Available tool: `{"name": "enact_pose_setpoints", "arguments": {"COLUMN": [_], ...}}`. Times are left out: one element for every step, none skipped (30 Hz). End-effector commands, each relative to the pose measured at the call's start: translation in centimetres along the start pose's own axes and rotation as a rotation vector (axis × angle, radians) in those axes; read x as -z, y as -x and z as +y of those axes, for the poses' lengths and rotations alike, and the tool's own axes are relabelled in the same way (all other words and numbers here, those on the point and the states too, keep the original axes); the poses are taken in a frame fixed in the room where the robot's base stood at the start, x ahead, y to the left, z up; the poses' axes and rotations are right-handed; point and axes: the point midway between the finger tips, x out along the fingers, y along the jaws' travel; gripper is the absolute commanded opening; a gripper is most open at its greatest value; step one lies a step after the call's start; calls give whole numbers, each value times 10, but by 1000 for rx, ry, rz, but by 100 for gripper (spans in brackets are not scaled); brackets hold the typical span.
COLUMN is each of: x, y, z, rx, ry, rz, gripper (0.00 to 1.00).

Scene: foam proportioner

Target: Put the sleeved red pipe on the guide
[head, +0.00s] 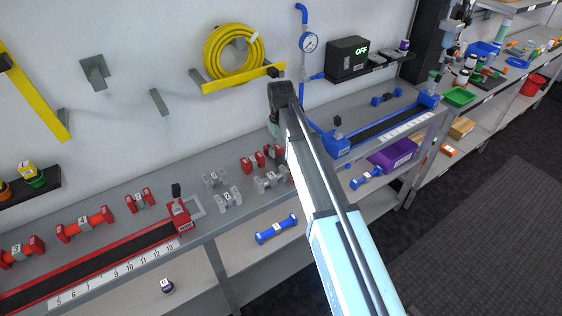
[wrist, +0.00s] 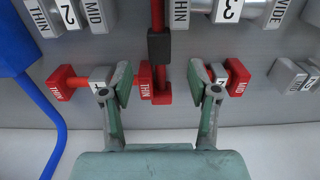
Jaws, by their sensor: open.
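In the wrist view, a narrow red pipe with a black sleeve (wrist: 158,46) runs from the top edge to a red end block between my fingertips; whether it lies flat is unclear. My gripper (wrist: 159,86) is open, one finger on each side, with visible gaps. In the head view my gripper (head: 277,112) is over the back of the bench, and my arm hides the sleeved pipe there. A red guide (head: 105,262) with a numbered scale and a black-topped clamp lies at lower left. A blue guide (head: 390,122) is at right.
Red THIN (wrist: 60,84) and MID (wrist: 238,78) pieces flank my fingers closely. Grey numbered pieces (wrist: 70,14) stand along the wrist view's top. A blue hose (wrist: 58,125) curves at left. The wall (head: 150,50) rises behind, with a yellow hose coil (head: 213,55).

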Motion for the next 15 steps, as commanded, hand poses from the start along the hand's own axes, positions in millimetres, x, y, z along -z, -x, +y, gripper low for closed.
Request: {"name": "enact_pose_setpoints", "arguments": {"x": [0,0,0,0,0,0,0,0,1,1,1,2,2,2,3], "y": [-4,-6,-8,-10,-11,-12,-13,-14,-16,-18,-21,-25,-28,-32,-36], "z": [0,0,0,0,0,0,0,0,0,0,0,0,0,0,0], "rx": [1,0,0,0,0,0,0,0,0,1,1,1,1,1,1], "ry": [0,0,-1,-1,-1,-1,-1,-1,-1,-1,-1,-1,-1,-1,-1], "rz": [-1,-1,0,0,0,0,0,0,-1,-1,-1,-1,-1,-2,-2], "gripper": [60,60,60,60,60,60,60,60,60,60,60,60,60,60,60]}}
